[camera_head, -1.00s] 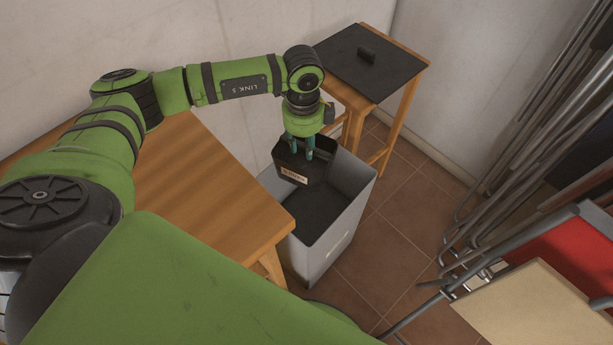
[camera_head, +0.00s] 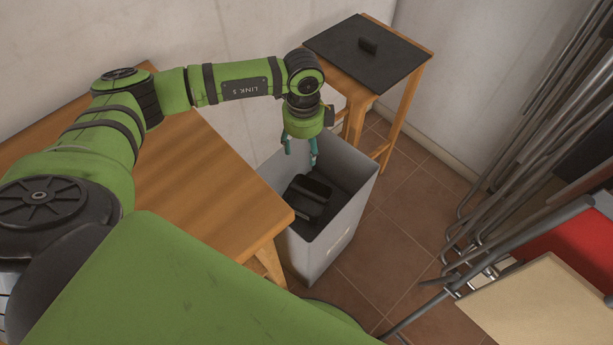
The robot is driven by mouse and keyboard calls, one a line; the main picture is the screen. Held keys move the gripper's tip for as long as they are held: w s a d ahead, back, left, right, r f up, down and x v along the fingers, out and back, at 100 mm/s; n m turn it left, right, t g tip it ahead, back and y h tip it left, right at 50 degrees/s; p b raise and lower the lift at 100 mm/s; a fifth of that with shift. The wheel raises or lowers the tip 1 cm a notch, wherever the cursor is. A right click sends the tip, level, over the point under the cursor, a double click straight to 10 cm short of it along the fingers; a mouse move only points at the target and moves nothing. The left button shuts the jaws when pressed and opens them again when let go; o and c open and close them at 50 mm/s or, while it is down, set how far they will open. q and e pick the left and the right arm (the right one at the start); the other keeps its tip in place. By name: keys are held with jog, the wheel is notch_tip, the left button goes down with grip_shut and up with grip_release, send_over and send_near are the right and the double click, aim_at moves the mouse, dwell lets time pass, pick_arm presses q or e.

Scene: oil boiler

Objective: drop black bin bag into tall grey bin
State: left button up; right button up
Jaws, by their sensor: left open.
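The tall grey bin (camera_head: 348,217) stands on the floor beside the wooden table, with its top open. The black bin bag (camera_head: 307,198) lies inside the bin, below the rim and apart from my gripper. My left gripper (camera_head: 300,160) points down over the far part of the bin opening. Its teal fingers are spread and nothing is between them. My right gripper is not in the picture.
A wooden table (camera_head: 190,170) lies left of the bin. A small wooden stand with a black lid-like panel (camera_head: 345,60) is behind the bin. Stacked folding chairs with metal tubes (camera_head: 530,180) fill the right side. Tiled floor (camera_head: 410,215) is clear between.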

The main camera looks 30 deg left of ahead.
pick_arm(q)
jog(key=shift+r, duration=0.1)
notch_tip(320, 180, up, 12)
dwell(0.4)
dwell(0.3)
